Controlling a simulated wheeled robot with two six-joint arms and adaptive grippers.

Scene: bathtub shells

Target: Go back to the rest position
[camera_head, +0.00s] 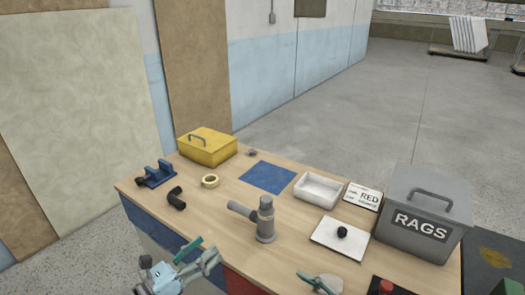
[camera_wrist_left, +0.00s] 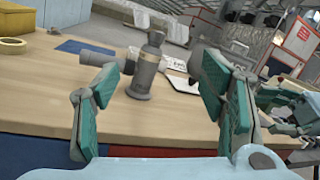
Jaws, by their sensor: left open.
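My left gripper (camera_head: 201,252) is at the front edge of the wooden workbench in the head view, low in the picture. Its two teal fingers stand wide apart in the left wrist view (camera_wrist_left: 157,62), with nothing held between them. A grey pipe fitting (camera_head: 266,222) stands upright on the bench beyond the left gripper; it also shows in the left wrist view (camera_wrist_left: 146,72), apart from the fingers. My right gripper (camera_head: 318,284) shows only in part at the bottom of the head view, near a pale round thing. Its jaws cannot be made out.
The bench (camera_head: 225,220) holds a yellow box (camera_head: 207,150), blue clamp (camera_head: 160,175), black elbow (camera_head: 176,199), tape roll (camera_head: 210,181), blue mat (camera_head: 267,178), white tray (camera_head: 317,190), white plate (camera_head: 338,240) and grey RAGS bin (camera_head: 421,205). A red button (camera_head: 386,287) is at front right.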

